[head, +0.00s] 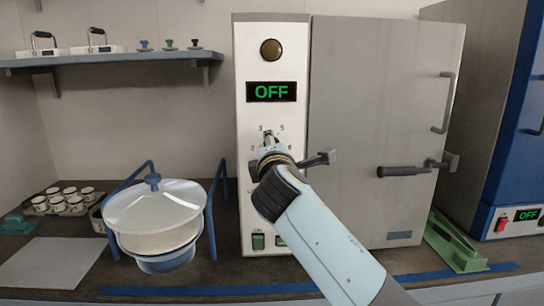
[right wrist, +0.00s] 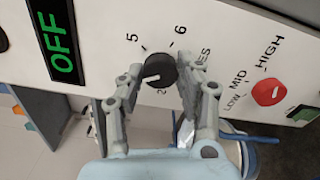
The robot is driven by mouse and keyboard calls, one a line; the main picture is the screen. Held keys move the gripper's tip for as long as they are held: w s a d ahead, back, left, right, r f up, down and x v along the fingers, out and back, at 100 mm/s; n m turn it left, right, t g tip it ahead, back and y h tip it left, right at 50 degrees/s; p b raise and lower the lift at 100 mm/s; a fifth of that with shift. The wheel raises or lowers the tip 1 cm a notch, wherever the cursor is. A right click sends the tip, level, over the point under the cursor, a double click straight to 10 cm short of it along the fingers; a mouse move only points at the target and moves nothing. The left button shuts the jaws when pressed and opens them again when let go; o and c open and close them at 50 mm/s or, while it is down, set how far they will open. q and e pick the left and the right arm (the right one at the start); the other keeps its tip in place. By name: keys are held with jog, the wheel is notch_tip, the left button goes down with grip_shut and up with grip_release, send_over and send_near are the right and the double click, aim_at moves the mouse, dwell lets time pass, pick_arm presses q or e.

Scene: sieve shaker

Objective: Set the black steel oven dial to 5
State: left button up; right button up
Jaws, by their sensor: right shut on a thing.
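The black dial (right wrist: 161,70) sits on the pale front panel of the steel oven (head: 380,110), with numbers around it; 5 and 6 are readable in the right wrist view. Its white pointer mark lies on the lower-left side in that view, away from the 5; the number it points at is hidden. My right gripper (right wrist: 156,86) is shut on the dial, one finger on each side. In the head view the gripper (head: 268,140) covers most of the dial. The oven display (head: 271,91) reads OFF in green. My left gripper is not in view.
A red LOW/MID/HIGH knob (right wrist: 268,92) is near the dial on the panel. The oven door handle (head: 402,171) juts out at right. A lidded white pot (head: 155,207) in a blue frame stands left. A blue oven (head: 518,130) stands at far right.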

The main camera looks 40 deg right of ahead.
aim_at(271, 100)
jog(key=m+b, duration=0.2)
jog(key=m, duration=0.2)
jog(key=m+b, duration=0.3)
jog(key=m, duration=0.1)
jog(key=m+b, duration=0.2)
jog(key=m, duration=0.2)
jog(key=shift+f+m+b, duration=0.25)
jog(key=shift+m+b, duration=0.05)
jog(key=shift+b, duration=0.05)
dwell(0.4)
jog(key=o, duration=1.2)
jog(key=shift+r, duration=0.1)
jog(key=shift+c, duration=0.2)
jog(key=shift+r, duration=0.1)
notch_tip(271, 100, up, 10)
jog(key=shift+f, duration=0.1)
